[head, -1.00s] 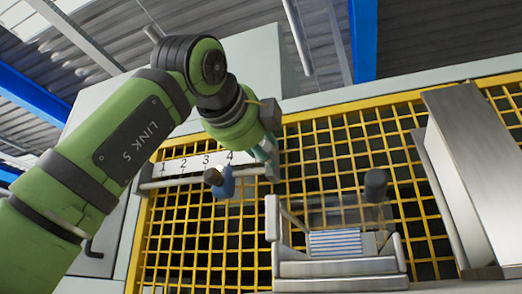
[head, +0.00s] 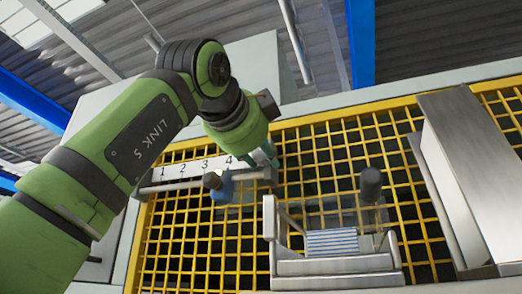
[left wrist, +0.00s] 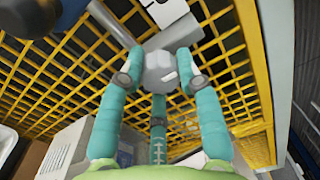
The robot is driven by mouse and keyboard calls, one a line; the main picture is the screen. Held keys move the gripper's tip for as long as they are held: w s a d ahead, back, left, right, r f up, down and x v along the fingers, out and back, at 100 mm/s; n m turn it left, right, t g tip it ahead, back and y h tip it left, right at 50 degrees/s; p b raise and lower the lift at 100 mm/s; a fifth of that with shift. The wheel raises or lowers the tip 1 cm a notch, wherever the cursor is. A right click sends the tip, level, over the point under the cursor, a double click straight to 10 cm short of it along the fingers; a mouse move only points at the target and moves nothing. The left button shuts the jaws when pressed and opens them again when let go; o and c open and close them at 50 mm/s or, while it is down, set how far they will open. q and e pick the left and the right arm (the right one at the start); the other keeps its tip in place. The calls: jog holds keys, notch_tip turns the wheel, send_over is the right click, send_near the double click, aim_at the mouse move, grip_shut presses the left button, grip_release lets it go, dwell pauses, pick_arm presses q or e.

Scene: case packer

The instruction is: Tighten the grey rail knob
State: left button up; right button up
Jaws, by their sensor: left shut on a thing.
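The grey rail knob (left wrist: 159,72) shows in the left wrist view as a faceted grey knob with a white mark on its face. The teal fingers of my left gripper (left wrist: 160,80) are closed around it. In the head view my left gripper (head: 264,156) is at the right end of the rail (head: 188,183), and the knob is hidden there by the gripper. The number plate (head: 195,166) above the rail reads 1 to 4. My right gripper is not in view.
A yellow mesh guard (head: 330,140) stands behind the rail. To the right are a metal-framed holder (head: 335,267) with a striped block, a dark cylindrical knob (head: 371,184), and a big steel chute (head: 470,170). Blue posts stand above.

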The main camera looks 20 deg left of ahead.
pick_arm(q)
jog(key=shift+a+r, duration=0.15)
jog(key=shift+r, duration=0.1)
jog(key=o, duration=1.1)
jog(key=shift+c, duration=0.2)
jog(key=shift+o, duration=0.4)
jog(key=shift+w+f, duration=0.15)
jog(key=shift+w, duration=0.05)
jog(key=shift+s, duration=0.75)
jog(key=s, duration=1)
jog(key=shift+s+a+f, duration=0.25)
jog(key=shift+a+f, duration=0.05)
